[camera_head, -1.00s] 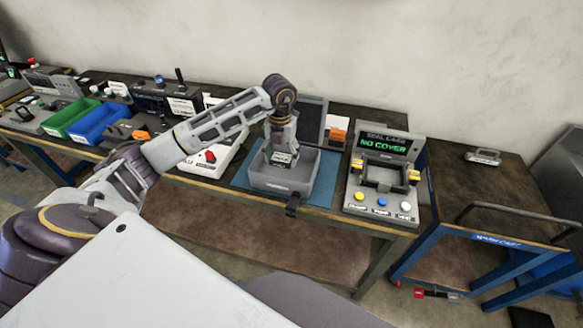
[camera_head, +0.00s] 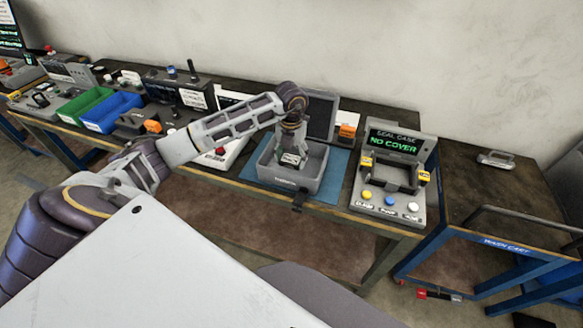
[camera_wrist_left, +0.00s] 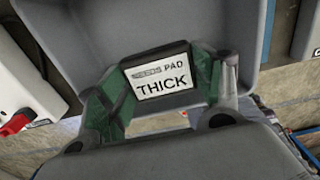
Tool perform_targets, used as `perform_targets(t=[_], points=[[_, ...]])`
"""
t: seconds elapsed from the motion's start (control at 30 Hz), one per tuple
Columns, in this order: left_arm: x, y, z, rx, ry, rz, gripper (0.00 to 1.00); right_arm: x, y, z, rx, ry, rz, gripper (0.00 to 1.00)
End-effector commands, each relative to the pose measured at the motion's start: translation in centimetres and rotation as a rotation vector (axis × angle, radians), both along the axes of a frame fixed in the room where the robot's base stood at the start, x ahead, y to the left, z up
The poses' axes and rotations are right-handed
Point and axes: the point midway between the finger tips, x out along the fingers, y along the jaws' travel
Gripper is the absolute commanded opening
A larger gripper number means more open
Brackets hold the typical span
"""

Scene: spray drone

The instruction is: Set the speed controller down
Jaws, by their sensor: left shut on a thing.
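My left gripper (camera_head: 291,153) points down into the grey bin (camera_head: 284,186) on the blue mat. It is shut on a small dark block with a white label (camera_head: 290,158), which I take to be the speed controller. In the left wrist view the label (camera_wrist_left: 160,78) reads "PAD" and "THICK", with a first word too blurred to read. Green surfaces flank it on both sides. The block is inside the bin's walls; whether it touches the floor is hidden. My right gripper is not in view.
Right of the bin stands a seal case station (camera_head: 390,180) showing "NO COVER", with yellow, blue and white buttons. A dark upright panel (camera_head: 321,118) stands behind the bin. Green (camera_head: 86,104) and blue (camera_head: 110,112) bins are at left. A cart (camera_head: 490,205) stands at right.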

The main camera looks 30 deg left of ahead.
Motion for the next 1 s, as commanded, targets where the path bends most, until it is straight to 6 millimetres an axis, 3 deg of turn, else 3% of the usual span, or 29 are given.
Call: perform_targets(t=[0.2,0.63,1.0], points=[[0.0,-0.1,-2.0,-0.001,0.001,-0.001,0.42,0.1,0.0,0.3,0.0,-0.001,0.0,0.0],[0.0,-0.1,-2.5,-0.001,0.001,-0.001,0.42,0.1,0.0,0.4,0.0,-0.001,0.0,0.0],[0.0,-0.1,-5.7,0.0,0.0,-0.001,0.42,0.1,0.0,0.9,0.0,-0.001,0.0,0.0]])
